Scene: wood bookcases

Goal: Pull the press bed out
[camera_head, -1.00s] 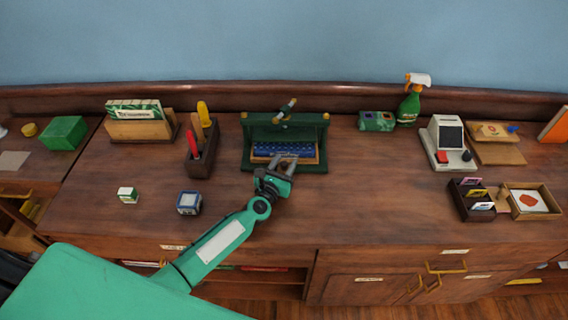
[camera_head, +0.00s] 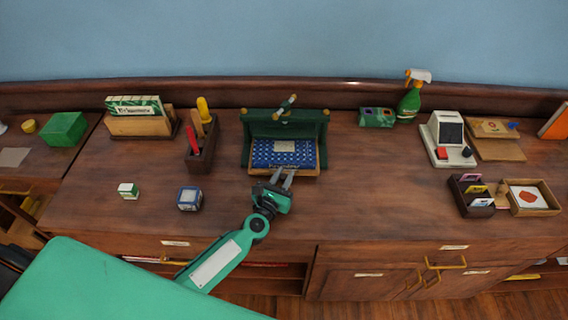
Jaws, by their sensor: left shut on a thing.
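The green press (camera_head: 247,128) stands at the back middle of the wooden counter, with a screw handle (camera_head: 286,104) on top. Its press bed (camera_head: 262,173) is a wooden tray that sticks out of the front of the frame. A blue patterned piece (camera_head: 270,154) with a pale label lies on the bed. My left gripper (camera_head: 282,177) is at the front edge of the bed, its fingers shut on that edge. The exact grip is partly hidden. My right gripper is not in the view.
A tool holder (camera_head: 203,158) stands left of the press, with a small blue-white box (camera_head: 189,199) and a green-white box (camera_head: 128,191) in front. A spray bottle (camera_head: 410,103) and a card terminal (camera_head: 447,140) stand to the right.

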